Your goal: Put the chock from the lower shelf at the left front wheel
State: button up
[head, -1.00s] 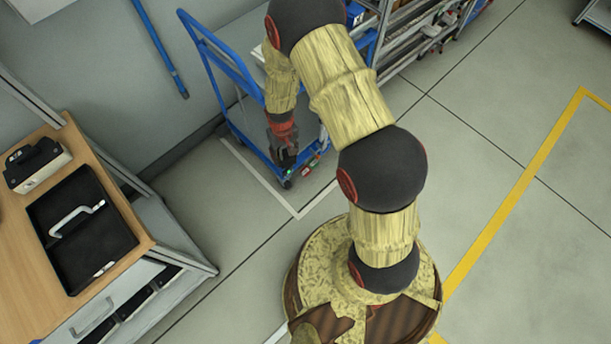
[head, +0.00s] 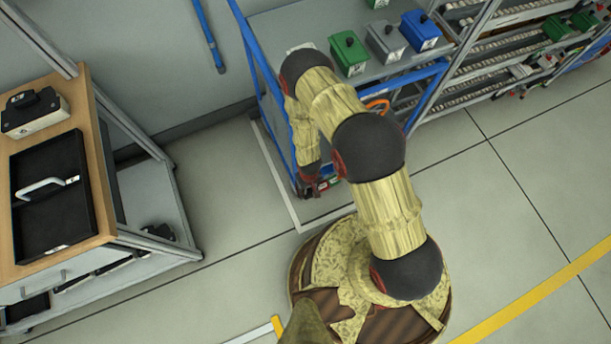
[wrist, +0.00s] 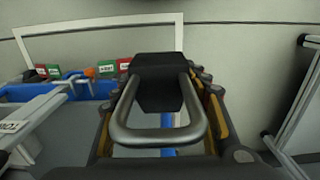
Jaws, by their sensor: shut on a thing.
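In the wrist view my gripper (wrist: 160,115) is shut on a dark block with a U-shaped metal handle, which looks like the chock (wrist: 158,82). In the head view my gripper (head: 316,188) is low, by the near left corner of the blue-framed cart (head: 268,88). The held chock is too small and covered to make out there. The left front wheel is hidden behind my gripper and arm, so I cannot tell whether the chock touches it. A dark object (head: 160,232) lies on the lower shelf (head: 135,205) of the bench at left.
Green (head: 348,55), grey (head: 386,42) and blue (head: 420,30) boxes stand on the cart. The wooden-topped bench (head: 90,150) carries a black tray (head: 50,225) and a black-and-white case (head: 35,112). A rack (head: 480,45) stands at right. Floor between bench and cart is clear.

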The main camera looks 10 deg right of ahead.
jog(key=b, duration=0.3)
send_over(306, 209)
jog(key=s+a, duration=0.4)
jog(key=s, duration=0.3)
notch_tip(306, 209, down, 18)
jog(key=w+a+f+b, duration=0.1)
jog(key=f+b, duration=0.1)
jog(key=f, duration=0.5)
jog(key=w+a+f+b, duration=0.1)
jog(key=w+f+b, duration=0.1)
jog(key=f, duration=0.5)
jog(key=w+a+f+b, duration=0.1)
jog(key=f+b, duration=0.2)
jog(key=f, duration=0.4)
jog(key=shift+w+a+f, duration=0.25)
jog(key=shift+w+f, duration=0.15)
jog(key=d, duration=0.2)
jog(key=w+d, duration=0.1)
jog(key=shift+w+d+r, duration=0.1)
jog(key=shift+d+r, duration=0.3)
jog(key=shift+w+d, duration=0.1)
jog(key=shift+d, duration=0.25)
jog(key=d, duration=0.1)
jog(key=w+d+b, duration=0.1)
jog(key=d, duration=0.1)
jog(key=shift+d, duration=0.2)
jog(key=shift+s+a+f+b, duration=0.1)
jog(key=shift+f+b, duration=0.35)
jog(key=shift+f, duration=0.2)
jog(key=shift+r, duration=0.1)
